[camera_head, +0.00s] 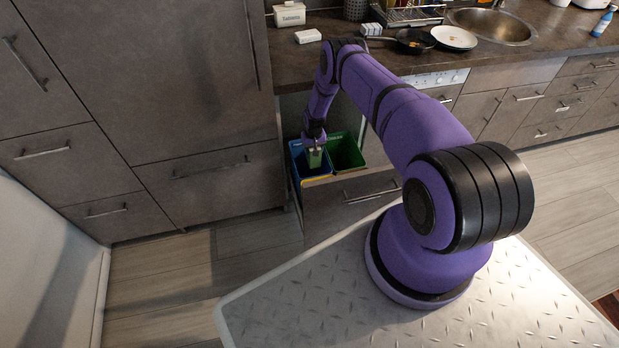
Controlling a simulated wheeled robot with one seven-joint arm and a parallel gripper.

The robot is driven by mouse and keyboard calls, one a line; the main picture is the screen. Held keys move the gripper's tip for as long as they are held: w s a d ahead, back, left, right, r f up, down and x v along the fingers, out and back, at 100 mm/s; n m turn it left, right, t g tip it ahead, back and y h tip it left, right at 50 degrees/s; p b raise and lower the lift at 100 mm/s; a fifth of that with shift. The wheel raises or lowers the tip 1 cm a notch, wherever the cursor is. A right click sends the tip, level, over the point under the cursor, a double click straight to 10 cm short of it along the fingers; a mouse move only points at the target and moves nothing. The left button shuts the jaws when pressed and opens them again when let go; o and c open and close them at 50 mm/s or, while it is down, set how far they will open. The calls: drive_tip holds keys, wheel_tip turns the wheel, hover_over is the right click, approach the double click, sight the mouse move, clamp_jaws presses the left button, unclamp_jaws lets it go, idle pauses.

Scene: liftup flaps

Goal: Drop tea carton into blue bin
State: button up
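My gripper (314,151) points down at the opening of the blue bin (297,160) in the pulled-out drawer. A small green carton (315,160), which looks like the tea carton, sits between its fingers, so the gripper appears shut on it. The carton is above or just inside the blue bin; its exact height is hard to tell. The gripper and carton hide part of the blue bin's inside. A green bin (346,152) stands right beside the blue one.
The open drawer front (350,200) stands toward me. The counter (290,68) above holds a white canister (289,14), a white box (308,36), a pan (414,41), a plate (454,38) and a sink (490,25). Tall cabinets (150,90) rise at the left.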

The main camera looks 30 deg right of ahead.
drive_tip(key=o, duration=1)
drive_tip(key=shift+r, duration=0.25)
wheel_tip(320, 180, up, 3)
drive_tip(key=shift+s+r, duration=0.1)
drive_tip(key=shift+r, duration=0.05)
drive_tip(key=s+a, duration=0.1)
drive_tip(key=s, duration=0.4)
drive_tip(key=s+a, duration=0.2)
drive_tip(key=s, duration=0.3)
drive_tip(key=s+a+r, duration=0.1)
drive_tip(key=s, duration=0.4)
drive_tip(key=shift+s+a, duration=0.15)
drive_tip(key=shift+a, duration=0.1)
drive_tip(key=shift+r, duration=0.1)
